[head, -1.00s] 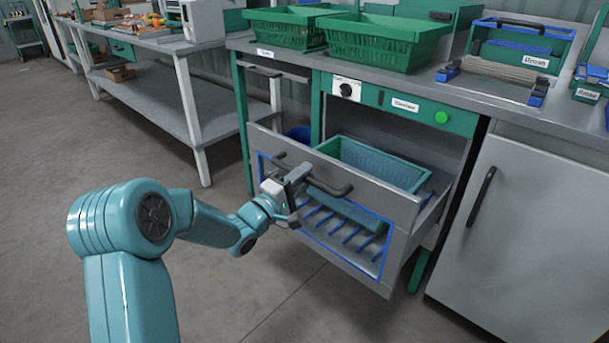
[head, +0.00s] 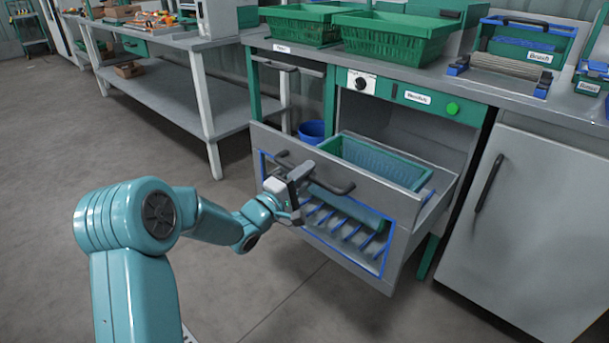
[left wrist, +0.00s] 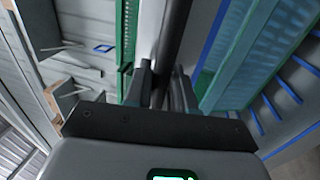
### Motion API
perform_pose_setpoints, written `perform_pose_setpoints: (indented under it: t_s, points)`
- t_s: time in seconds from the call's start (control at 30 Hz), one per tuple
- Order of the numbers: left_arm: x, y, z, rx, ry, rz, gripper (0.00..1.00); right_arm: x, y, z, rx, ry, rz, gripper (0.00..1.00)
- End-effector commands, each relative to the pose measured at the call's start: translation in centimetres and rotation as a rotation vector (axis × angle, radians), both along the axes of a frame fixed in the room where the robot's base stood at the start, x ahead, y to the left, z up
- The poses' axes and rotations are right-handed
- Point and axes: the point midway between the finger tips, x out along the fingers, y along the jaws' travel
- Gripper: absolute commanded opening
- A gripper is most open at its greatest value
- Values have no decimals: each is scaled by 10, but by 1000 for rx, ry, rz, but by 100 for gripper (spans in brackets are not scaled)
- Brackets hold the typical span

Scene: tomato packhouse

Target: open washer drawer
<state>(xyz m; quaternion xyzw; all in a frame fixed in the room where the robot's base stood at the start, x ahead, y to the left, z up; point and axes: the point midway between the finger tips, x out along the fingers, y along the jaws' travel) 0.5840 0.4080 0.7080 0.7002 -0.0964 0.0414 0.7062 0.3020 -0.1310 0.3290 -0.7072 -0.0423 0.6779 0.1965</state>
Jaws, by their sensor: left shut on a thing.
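The washer drawer (head: 405,207) is a grey front with a blue-edged window, pulled out from under the counter. A dark bar handle (head: 335,187) runs across its front. A teal basket (head: 374,163) sits inside the drawer. My left gripper (head: 298,178) is shut on the handle at its left part. In the left wrist view the dark handle (left wrist: 174,40) passes between the fingers (left wrist: 160,85). The fingers hide part of the handle. My right gripper is in neither view.
Two green crates (head: 395,42) stand on the counter above. A grey cabinet door (head: 535,215) with a dark handle is on the right. A blue bucket (head: 312,131) stands behind the drawer's left end. The floor (head: 240,290) in front is clear.

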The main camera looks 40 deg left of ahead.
Motion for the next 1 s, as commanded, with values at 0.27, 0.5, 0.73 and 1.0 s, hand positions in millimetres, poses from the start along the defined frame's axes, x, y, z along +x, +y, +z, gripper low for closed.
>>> perform_pose_setpoints:
  t_s: [0.27, 0.5, 0.73, 1.0]
  points:
    - [2, 0, 1, 2, -2, -1, 0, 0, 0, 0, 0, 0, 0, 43]
    - [1, 0, 1, 1, -2, 0, 40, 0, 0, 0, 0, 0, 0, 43]
    - [-4, 1, 0, 1, -1, 1, 40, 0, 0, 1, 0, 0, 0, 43]
    - [-57, 6, -8, -2, 3, 5, 40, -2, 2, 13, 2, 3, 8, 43]
